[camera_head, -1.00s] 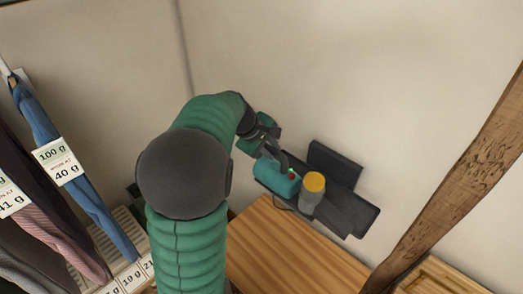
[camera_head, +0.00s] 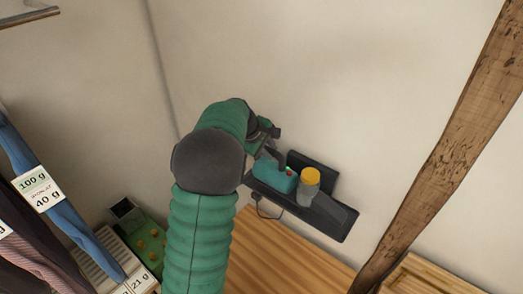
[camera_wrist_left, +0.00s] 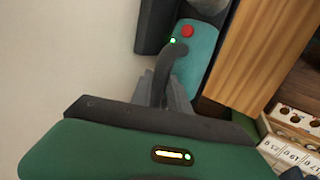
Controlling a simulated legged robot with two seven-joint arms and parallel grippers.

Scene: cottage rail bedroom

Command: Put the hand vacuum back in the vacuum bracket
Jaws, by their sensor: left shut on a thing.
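The hand vacuum (camera_head: 275,178) has a teal body, a dark handle, a red button, a clear-grey cup with a yellow-orange part, and a dark nozzle. It sits over the black vacuum bracket (camera_head: 346,226), against the wall; whether it is fully seated I cannot tell. My left gripper (camera_head: 268,153) is shut on the vacuum's dark handle. In the left wrist view the handle (camera_wrist_left: 163,72) runs between the fingers, with the red button and a green light beyond it. My right gripper is not in view.
A wooden surface (camera_head: 275,255) lies below the bracket. A slanted wooden post (camera_head: 445,150) stands at the right. Blue and dark hanging garments (camera_head: 55,215) with tags are at the left. A green tray with yellow pieces (camera_head: 148,240) is at lower left.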

